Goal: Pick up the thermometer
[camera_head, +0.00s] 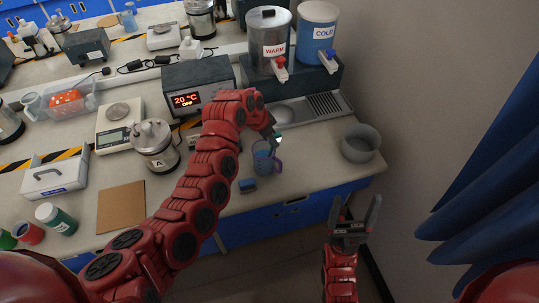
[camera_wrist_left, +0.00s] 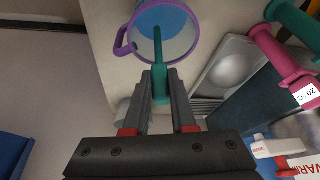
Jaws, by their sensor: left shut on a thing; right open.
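My left gripper (camera_head: 273,135) is shut on a slim teal-green object, which I take to be the thermometer (camera_head: 278,139). In the left wrist view the thermometer (camera_wrist_left: 159,52) sits between the fingers (camera_wrist_left: 160,88) and stretches over the mouth of a clear mug. The mug (camera_head: 264,162) has a purple rim and handle and blue contents; it also shows in the left wrist view (camera_wrist_left: 181,43). I cannot tell whether the thermometer touches the mug. My right gripper (camera_head: 355,214) is open and empty, off the bench's front edge.
Warm (camera_head: 269,45) and cold (camera_head: 316,35) dispensers stand at the back, beside a 20 °C heater unit (camera_head: 198,82). Flask A (camera_head: 154,146) and a brown mat (camera_head: 121,207) lie left.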

